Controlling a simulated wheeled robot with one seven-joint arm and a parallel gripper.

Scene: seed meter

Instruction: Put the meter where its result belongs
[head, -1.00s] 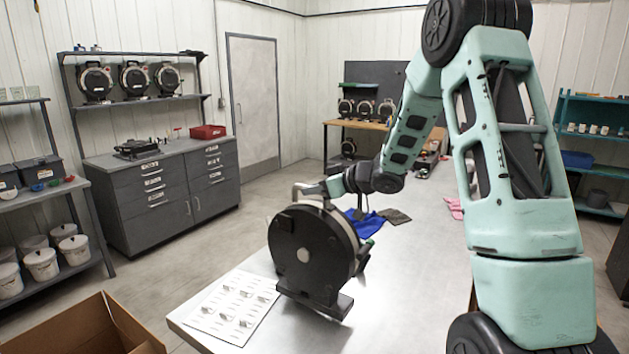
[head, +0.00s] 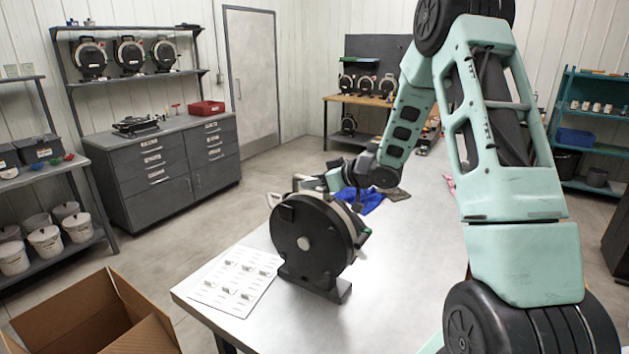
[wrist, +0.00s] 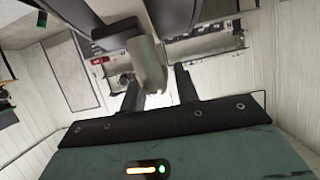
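The meter is a black round drum (head: 308,242) on a flat dark foot, upright near the front of the metal table (head: 385,290). A pale carrying handle (head: 281,199) curves over its top. My gripper (head: 318,184) is at this handle, behind the drum's top. In the wrist view the grey handle (wrist: 150,66) lies between my two dark fingers (wrist: 157,88), which appear shut on it; the exact contact is partly hidden. A white printed sheet (head: 236,280) lies just left of the foot.
An open cardboard box (head: 75,312) stands at the lower left. Similar meters stand on the grey wall shelf (head: 140,77) and around the wooden bench (head: 365,99) at the back. A blue cloth (head: 365,203) lies behind the meter. Floor is clear between table and grey cabinet (head: 160,172).

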